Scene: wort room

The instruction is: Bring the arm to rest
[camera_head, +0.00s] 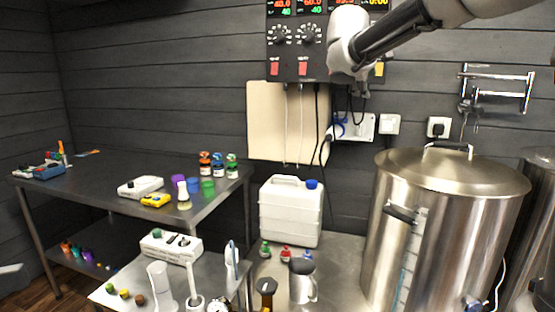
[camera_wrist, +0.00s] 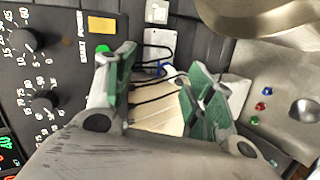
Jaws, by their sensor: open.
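My gripper (camera_wrist: 158,88) is open and empty in the wrist view, its two green-padded fingers spread apart with nothing between them. In the head view my arm reaches in from the top right, and my gripper (camera_head: 361,90) hangs in front of the lower right part of the control panel (camera_head: 287,62). The panel also shows close by at the left of the wrist view (camera_wrist: 52,62). The fingertips are small and partly hidden in the head view.
A large steel kettle (camera_head: 440,215) stands right of and below my gripper. A white canister (camera_head: 291,212) stands on the steel bench. Cables hang before a cream board (camera_head: 268,125). A dark table (camera_head: 95,172) at the left holds cups, bottles and meters. A lower trolley (camera_head: 128,292) stands in front.

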